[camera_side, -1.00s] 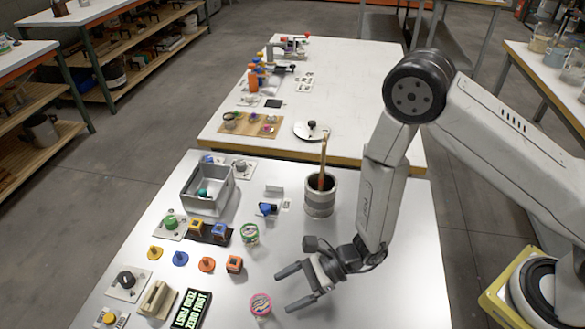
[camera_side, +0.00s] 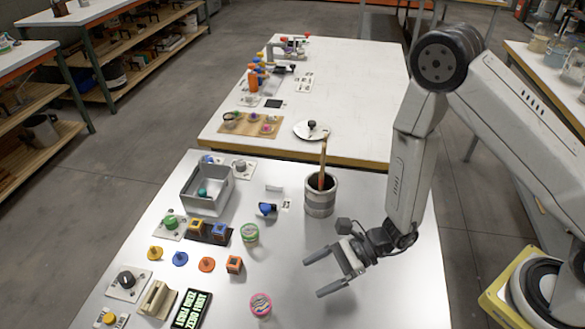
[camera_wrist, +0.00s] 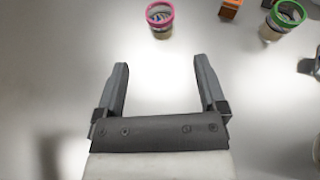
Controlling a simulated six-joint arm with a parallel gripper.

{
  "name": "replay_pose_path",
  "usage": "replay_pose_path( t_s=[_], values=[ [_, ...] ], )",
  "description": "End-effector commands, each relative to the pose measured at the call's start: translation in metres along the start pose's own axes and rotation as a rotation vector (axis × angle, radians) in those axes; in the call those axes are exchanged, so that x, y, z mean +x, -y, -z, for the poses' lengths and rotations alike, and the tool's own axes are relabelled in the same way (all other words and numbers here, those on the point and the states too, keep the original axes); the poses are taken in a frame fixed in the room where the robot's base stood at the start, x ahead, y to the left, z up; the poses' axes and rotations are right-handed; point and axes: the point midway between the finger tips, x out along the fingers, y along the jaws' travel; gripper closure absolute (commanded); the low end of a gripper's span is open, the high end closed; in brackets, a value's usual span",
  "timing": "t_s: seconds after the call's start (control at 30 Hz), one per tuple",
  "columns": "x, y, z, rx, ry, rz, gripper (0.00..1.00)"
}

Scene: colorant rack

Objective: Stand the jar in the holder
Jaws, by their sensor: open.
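Two small clear jars stand on the white table. One has a pink rim (camera_side: 260,304), and it also shows at the top of the wrist view (camera_wrist: 160,18). The other has a green rim (camera_side: 250,235) and shows at the top right of the wrist view (camera_wrist: 284,20). My gripper (camera_side: 312,278) is open and empty, to the right of the pink-rimmed jar and apart from it. In the wrist view, bare table lies between the fingers (camera_wrist: 160,75). A slotted wooden block (camera_side: 157,299) stands at the front left; I cannot tell whether it is the holder.
A grey cylindrical pot (camera_side: 320,200) with a stick stands behind my gripper. A grey bin (camera_side: 207,205) is at the back left. A black rack (camera_side: 196,234) holds yellow and blue cubes; an orange cube (camera_side: 234,265) sits near the green-rimmed jar. The table's right side is clear.

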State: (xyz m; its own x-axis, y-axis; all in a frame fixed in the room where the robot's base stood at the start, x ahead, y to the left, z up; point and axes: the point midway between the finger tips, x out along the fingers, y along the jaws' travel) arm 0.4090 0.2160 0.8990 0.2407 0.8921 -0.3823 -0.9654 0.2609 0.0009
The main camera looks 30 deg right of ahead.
Motion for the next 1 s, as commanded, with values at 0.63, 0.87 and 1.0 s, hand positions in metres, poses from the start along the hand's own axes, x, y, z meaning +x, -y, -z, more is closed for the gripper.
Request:
replay_pose_path(
  t_s=[0.63, 0.87, 1.0],
  values=[
    [-0.018, -0.020, -0.020, -0.150, -0.050, -0.189, 0.09],
    [-0.050, -0.038, -0.029, -0.366, -0.147, -0.389, 0.09],
    [-0.074, -0.044, -0.029, -0.517, -0.225, -0.497, 0.09]
  ],
)
